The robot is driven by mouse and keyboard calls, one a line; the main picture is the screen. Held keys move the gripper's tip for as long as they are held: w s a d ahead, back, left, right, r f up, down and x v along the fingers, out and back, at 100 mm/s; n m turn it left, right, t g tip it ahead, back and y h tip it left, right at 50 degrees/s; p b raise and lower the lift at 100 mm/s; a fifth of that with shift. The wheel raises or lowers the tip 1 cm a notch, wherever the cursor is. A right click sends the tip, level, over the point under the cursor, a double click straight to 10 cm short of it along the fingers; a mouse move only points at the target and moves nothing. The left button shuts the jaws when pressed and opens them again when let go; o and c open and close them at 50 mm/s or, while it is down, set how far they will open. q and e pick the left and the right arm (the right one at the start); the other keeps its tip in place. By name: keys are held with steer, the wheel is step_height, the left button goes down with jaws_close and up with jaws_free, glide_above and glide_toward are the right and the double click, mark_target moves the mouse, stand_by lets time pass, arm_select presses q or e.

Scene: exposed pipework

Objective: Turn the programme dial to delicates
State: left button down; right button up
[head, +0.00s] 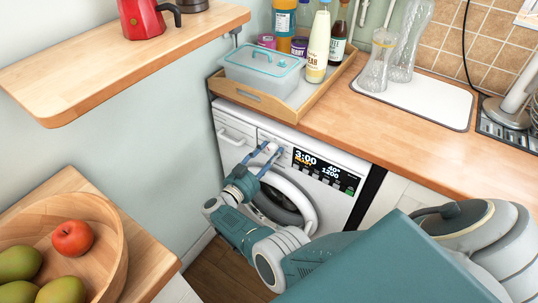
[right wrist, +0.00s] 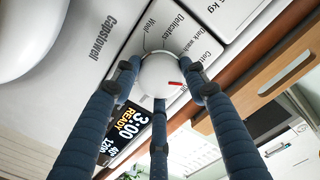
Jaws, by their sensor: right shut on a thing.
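The washing machine (head: 232,126) stands under the wooden worktop, with its display lit and its round door below. Its white programme dial (right wrist: 158,72) is round with a red mark on its right side in the right wrist view. The "Delicates" label (right wrist: 165,32) is above the dial there, beside "Wool"; the red mark points right, away from it. A finger partly covers the other labels. My right gripper (right wrist: 160,85) has its three blue fingers shut around the dial; in the head view it reaches the panel left of the display. My left gripper is not in view.
A wooden tray (head: 262,103) with a lidded box and bottles stands on the worktop (head: 330,115) above the machine. A wooden shelf (head: 95,70) juts out at upper left. A fruit bowl (head: 105,225) sits at lower left. A white mat (head: 425,103) holds glassware.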

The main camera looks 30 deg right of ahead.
steer(key=n, duration=0.3)
steer(key=r+n, duration=0.1)
steer(key=shift+w+d, duration=0.15)
steer(key=shift+d, duration=0.15)
steer(key=n, duration=0.5)
steer(key=shift+w+r, duration=0.1)
steer(key=n, duration=0.4)
steer(key=shift+a+n, duration=0.1)
steer(key=shift+n, duration=0.2)
steer(key=shift+w+n, duration=0.15)
steer(key=shift+n, duration=1.65)
steer(key=shift+a, duration=0.1)
steer(key=o, duration=1.1)
steer(key=shift+o, duration=0.2)
steer(key=shift+a+f, duration=0.1)
steer(key=shift+f, duration=0.3)
